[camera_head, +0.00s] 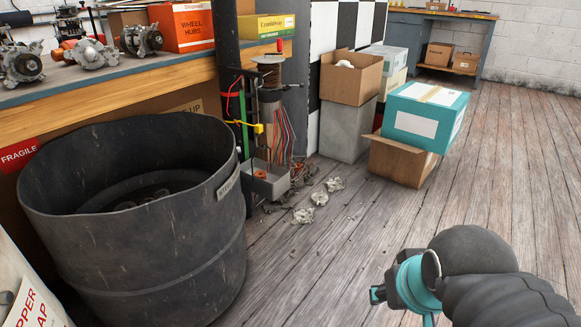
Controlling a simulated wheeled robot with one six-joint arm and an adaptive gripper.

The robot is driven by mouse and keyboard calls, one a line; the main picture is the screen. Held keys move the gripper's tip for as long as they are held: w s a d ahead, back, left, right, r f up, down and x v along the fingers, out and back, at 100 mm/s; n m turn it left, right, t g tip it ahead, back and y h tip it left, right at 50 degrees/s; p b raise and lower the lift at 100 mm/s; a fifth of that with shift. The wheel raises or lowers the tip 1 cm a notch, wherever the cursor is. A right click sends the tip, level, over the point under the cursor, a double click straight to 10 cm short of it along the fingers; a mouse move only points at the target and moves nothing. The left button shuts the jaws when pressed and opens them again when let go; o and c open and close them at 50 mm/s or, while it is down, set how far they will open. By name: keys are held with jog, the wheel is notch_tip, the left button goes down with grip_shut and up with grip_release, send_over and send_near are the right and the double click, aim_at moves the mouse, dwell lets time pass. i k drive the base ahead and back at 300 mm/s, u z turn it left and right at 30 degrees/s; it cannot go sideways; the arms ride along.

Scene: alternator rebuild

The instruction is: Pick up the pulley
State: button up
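I cannot make out a separate pulley in this view. Several metal alternator-like parts stand on the wooden workbench (130,85) at the upper left. One part (22,63) is at the far left, a paler one (88,53) is beside it, and a darker one (141,40) is near the red box. Whether any of them carries a pulley is too small to tell. My arm's grey and teal end (408,284) is at the lower right, above the floor and far from the bench.
A large dark bin (150,255) stands in front of the bench. A post with cables and a small grey tray (265,182) stands beside it. Crumpled scraps (318,198) lie on the floor. Cardboard and teal boxes (425,115) are stacked behind. The wooden floor at right is clear.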

aim_at(261, 174)
jog(key=i, duration=0.7)
jog(key=u, duration=0.75)
jog(key=i, duration=0.5)
jog(key=u, duration=0.45)
